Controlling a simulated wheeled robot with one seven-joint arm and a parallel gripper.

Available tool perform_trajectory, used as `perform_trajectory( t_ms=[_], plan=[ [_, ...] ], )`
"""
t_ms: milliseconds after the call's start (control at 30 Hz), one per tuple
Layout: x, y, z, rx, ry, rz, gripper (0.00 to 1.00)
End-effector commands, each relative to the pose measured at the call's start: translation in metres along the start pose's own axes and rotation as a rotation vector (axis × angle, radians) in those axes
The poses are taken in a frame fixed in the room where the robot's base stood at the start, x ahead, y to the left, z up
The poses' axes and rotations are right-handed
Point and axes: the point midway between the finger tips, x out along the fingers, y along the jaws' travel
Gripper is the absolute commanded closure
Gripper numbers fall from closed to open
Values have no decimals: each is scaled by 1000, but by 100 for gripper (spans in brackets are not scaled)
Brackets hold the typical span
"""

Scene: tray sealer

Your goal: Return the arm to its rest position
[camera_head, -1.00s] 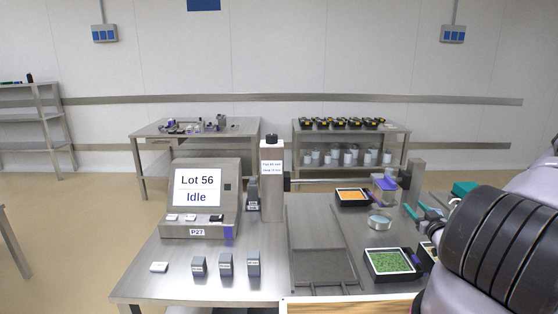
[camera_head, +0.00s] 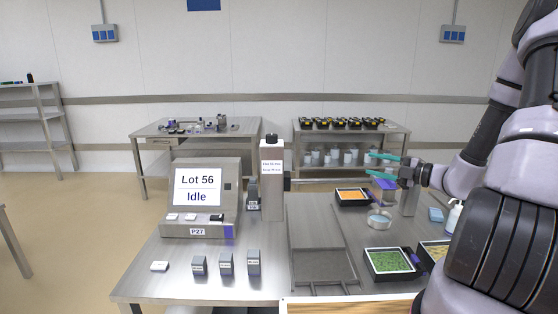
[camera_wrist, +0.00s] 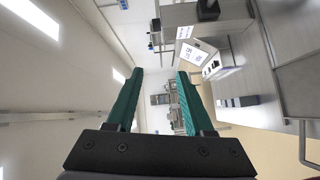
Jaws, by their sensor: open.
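My gripper (camera_head: 384,164) is at the right of the head view, raised above the right part of the steel table (camera_head: 270,287). Its two teal fingers point left and are spread apart. In the wrist view the fingers (camera_wrist: 157,100) are open with nothing between them. My arm fills the right edge of the head view and hides part of the table there.
A terminal reading "Lot 56 Idle" (camera_head: 198,190) stands at the table's left. A grey column (camera_head: 272,185) stands mid-table. Trays of orange (camera_head: 352,195) and green (camera_head: 389,262) food, a clear round dish (camera_head: 379,221) and a bottle (camera_head: 453,217) are at the right.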

Motion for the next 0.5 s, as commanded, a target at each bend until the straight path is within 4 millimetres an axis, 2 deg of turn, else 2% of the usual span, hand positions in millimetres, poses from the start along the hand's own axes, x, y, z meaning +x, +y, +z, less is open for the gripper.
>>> perform_trajectory(
  t_ms=[33, 233, 400, 500],
  plan=[
    [7, 12, -23, -150, 77, -54, 48],
    [13, 37, -100, -730, 382, -218, 48],
    [0, 52, -154, -1227, 650, -304, 48],
    [-12, 60, -179, -1517, 810, -333, 48]
  ],
)
